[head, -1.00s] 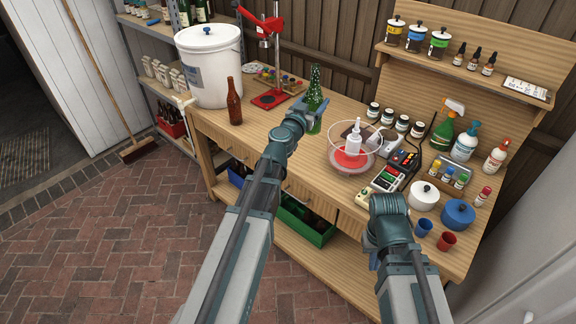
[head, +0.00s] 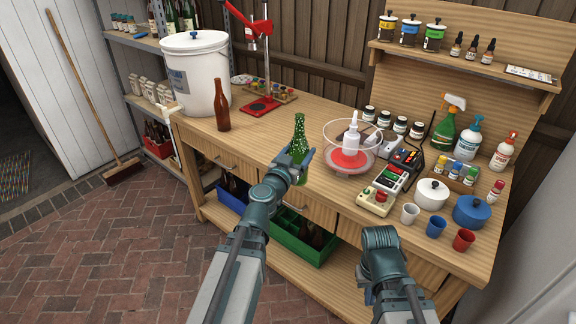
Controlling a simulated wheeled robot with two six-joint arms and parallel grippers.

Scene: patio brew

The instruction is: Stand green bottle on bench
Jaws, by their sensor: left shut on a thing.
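The green bottle (head: 298,131) is upright in my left gripper (head: 304,160), which is shut on it around its body. It is over the front part of the wooden bench (head: 262,144), left of the clear bowl. The gripper hides much of its lower part, so I cannot tell whether its base touches the bench top. My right gripper (head: 366,291) hangs low in front of the bench's front edge, mostly hidden behind its own wrist; its fingers do not show clearly.
A brown bottle (head: 222,105) and a white bucket (head: 194,80) stand at the left, with a red capper (head: 258,104) behind. A clear bowl (head: 351,160) and a control box (head: 376,201) are to the right.

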